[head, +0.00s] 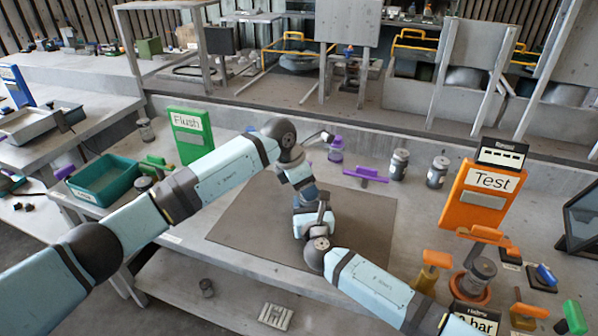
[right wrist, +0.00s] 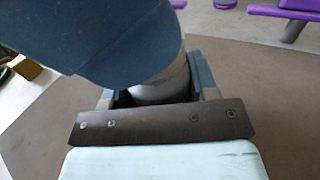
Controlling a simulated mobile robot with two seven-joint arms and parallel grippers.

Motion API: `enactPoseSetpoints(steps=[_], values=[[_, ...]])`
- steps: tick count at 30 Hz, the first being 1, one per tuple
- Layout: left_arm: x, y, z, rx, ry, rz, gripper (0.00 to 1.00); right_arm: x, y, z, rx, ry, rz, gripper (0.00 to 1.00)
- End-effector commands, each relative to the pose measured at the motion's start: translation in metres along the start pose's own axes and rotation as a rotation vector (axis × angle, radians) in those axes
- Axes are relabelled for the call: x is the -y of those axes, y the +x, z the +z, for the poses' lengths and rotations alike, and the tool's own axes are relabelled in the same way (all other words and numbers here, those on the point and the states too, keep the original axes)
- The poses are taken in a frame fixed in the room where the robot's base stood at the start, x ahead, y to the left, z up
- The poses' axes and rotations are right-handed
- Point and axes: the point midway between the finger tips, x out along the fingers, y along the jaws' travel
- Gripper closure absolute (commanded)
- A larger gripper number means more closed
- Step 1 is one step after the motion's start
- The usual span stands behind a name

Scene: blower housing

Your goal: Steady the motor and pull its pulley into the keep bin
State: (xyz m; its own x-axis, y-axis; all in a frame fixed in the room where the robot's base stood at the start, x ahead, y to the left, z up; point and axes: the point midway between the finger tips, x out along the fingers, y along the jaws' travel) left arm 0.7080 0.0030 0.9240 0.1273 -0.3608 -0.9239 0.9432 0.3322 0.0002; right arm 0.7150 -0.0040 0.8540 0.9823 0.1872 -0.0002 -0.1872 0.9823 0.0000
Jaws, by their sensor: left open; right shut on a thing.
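The motor (right wrist: 160,88) shows in the right wrist view as a grey cylinder, upright between the fingers of my right gripper (right wrist: 155,97), which is shut on it above the brown mat. My left gripper (head: 309,195) points down over the mat in the head view, directly above the right hand. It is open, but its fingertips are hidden. A large dark blue rounded body (right wrist: 110,38) covers the motor's top in the right wrist view; I cannot tell exactly what it is. The pulley is not visible. A teal bin (head: 78,196), its label too small to read surely, stands at the table's left end.
The brown mat (head: 245,240) is mostly bare. An orange Test sign (head: 478,195) and several handled parts crowd the right.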

Motion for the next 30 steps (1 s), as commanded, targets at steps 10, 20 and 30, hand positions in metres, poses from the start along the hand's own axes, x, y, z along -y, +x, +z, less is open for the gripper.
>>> enactPoseSetpoints(steps=[10, 20, 30], values=[[0.0000, 0.0150, 0.0001, 0.000, 0.000, 0.000, 0.45, 0.0001, -0.0002, -0.0007, -0.001, 0.000, 0.000, 0.89], [0.0000, 0.0148, 0.0001, 0.000, 0.000, 0.000, 0.87, 0.0001, -0.0002, -0.0007, -0.001, 0.000, 0.000, 0.89], [0.0000, 0.0137, 0.0006, 0.000, 0.000, 0.000, 0.87, 0.0001, -0.0002, -0.0008, -0.001, 0.000, 0.000, 0.89]])
